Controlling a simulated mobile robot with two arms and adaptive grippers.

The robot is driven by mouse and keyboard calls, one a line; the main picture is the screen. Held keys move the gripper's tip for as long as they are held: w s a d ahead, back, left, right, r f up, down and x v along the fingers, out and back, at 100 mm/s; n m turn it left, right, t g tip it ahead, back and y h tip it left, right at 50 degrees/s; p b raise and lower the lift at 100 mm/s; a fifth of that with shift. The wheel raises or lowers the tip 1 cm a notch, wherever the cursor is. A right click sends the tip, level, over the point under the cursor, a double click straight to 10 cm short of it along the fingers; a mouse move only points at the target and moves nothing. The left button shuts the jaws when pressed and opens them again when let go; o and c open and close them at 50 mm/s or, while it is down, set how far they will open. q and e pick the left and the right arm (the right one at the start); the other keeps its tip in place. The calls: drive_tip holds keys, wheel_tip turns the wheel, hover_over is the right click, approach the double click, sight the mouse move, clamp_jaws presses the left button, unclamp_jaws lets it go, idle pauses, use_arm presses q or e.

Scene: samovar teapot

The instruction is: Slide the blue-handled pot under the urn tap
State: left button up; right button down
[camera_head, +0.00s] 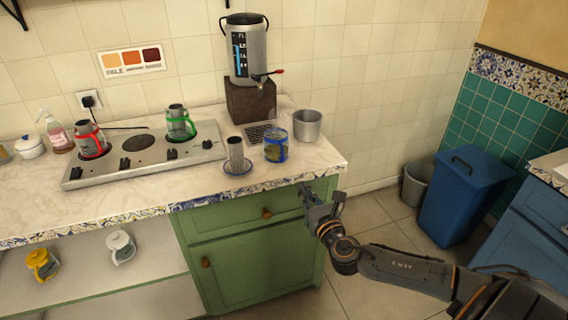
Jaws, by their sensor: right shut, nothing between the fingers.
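The blue-handled pot (276,149) stands upright on the counter, near its right end. A metal drip grate (255,129) lies beside and behind it. The urn (247,60), silver with a black lid, stands on a dark brown block (249,101) at the back. Its tap (260,79) has a red lever and points forward and right, above the grate area. My right gripper (305,190) is shut and empty, in front of the counter's front edge, lower and right of the pot and apart from it. My left gripper is out of view.
A grey metal bin-shaped pot (307,125) stands right of the blue-handled pot. Red-handled (91,139) and green-handled (180,122) pots sit on the hob (143,160).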

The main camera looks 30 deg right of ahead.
approach(277, 145)
drive_tip(key=w+f, duration=0.1)
drive_tip(key=w+d+f, duration=0.1)
drive_tip(key=shift+w+f, duration=0.25)
drive_tip(key=shift+f, duration=0.05)
